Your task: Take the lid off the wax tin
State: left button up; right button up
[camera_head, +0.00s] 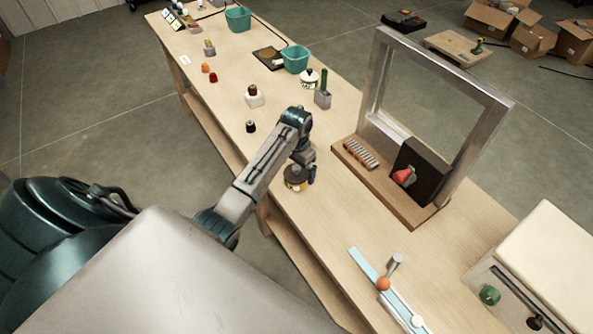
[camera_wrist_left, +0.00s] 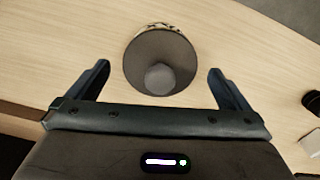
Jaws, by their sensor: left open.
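The wax tin (camera_head: 297,186) stands upright on the wooden workbench, a short round tin with a yellowish side. Its dark grey lid (camera_wrist_left: 140,50) has a round knob in the middle and sits on the tin. My left gripper (camera_head: 306,172) is over the tin and partly covers it in the head view. In the left wrist view my left gripper (camera_wrist_left: 159,70) is open, with one finger on each side of the lid and a gap on both sides. The fingers do not appear to touch the lid. My right gripper is not in view.
The workbench (camera_head: 335,225) is clear around the tin. A metal frame on a wooden base (camera_head: 400,205) stands to the right. A light blue strip with an orange ball (camera_head: 383,284) lies nearer.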

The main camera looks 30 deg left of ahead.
pick_arm(q)
jog(key=c, duration=1.1)
jog(key=shift+o, duration=0.2)
jog(key=shift+r, duration=0.2)
